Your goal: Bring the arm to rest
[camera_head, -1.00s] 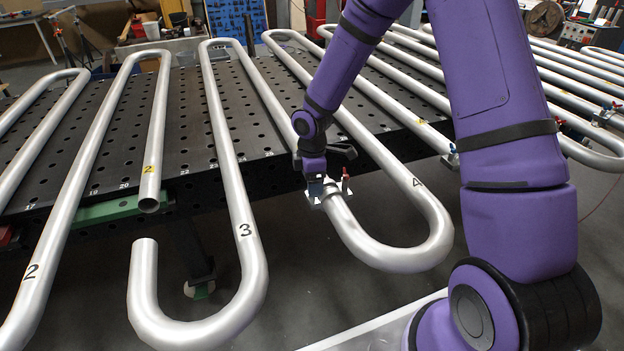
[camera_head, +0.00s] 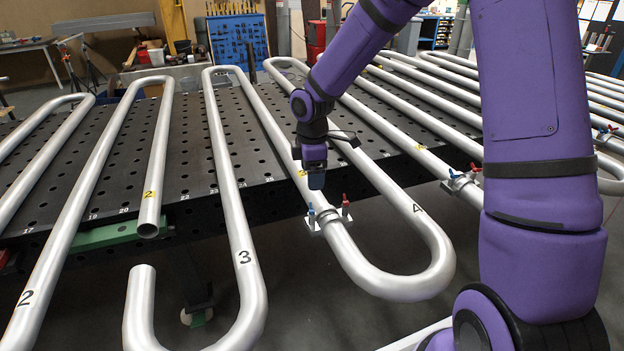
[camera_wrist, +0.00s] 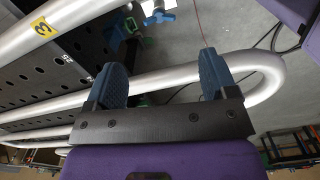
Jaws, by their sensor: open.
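My gripper (camera_head: 316,182) hangs at the end of my purple arm, just above the clamp (camera_head: 328,216) on the silver coil marked 4 (camera_head: 418,262). The clamp has a blue and a red handle and sits around the tube near the table's front edge.
Several silver serpentine coils, such as the one marked 3 (camera_head: 246,240), lie across the black perforated table (camera_head: 190,130) and overhang its front edge. Another clamp (camera_head: 461,182) sits further right. A blue tool board (camera_head: 238,44) stands behind. Grey floor is open below the overhanging bends.

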